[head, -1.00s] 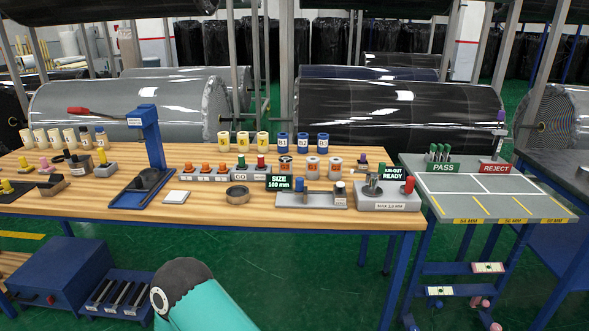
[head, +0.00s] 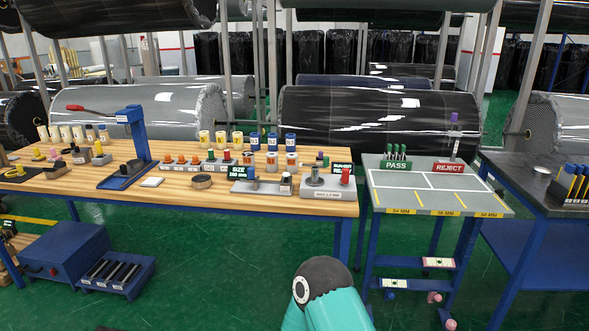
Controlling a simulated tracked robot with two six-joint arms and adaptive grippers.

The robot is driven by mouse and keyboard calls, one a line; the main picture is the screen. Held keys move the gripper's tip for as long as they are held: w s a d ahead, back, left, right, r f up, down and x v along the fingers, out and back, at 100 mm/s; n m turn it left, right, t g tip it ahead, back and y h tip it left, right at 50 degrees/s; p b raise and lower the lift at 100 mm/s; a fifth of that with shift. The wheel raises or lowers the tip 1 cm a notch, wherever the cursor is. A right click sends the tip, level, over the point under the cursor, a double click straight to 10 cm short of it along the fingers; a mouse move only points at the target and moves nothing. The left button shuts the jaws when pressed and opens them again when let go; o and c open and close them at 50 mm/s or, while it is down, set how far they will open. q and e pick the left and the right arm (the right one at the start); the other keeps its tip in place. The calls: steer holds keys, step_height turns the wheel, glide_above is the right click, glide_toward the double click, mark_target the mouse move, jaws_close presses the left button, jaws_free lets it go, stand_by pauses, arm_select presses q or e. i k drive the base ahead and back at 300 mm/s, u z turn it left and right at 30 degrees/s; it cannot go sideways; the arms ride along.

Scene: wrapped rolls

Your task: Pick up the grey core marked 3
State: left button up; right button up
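I cannot pick out a grey core marked 3 for sure; the marks on the cores are too small to read. A row of cream cores (head: 66,134) stands at the back left of the wooden table, with darker-topped cores (head: 103,133) at its right end. Yellow-topped cores (head: 221,140), blue cores (head: 271,142) and orange-banded cores (head: 272,161) stand near the table's middle and right. Neither gripper shows; only a teal link of my own arm with a dark joint rises at the bottom.
The wooden table (head: 110,203) also bears a blue lever press (head: 138,145) and a green size display (head: 242,172). To its right are a grey table (head: 405,182) with PASS and REJECT signs and a dark-topped table (head: 560,175). Green floor lies open in front.

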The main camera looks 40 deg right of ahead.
mark_target(248, 156)
steer(key=z, duration=0.8)
steer(key=i, duration=1.6)
steer(key=u, duration=0.3)
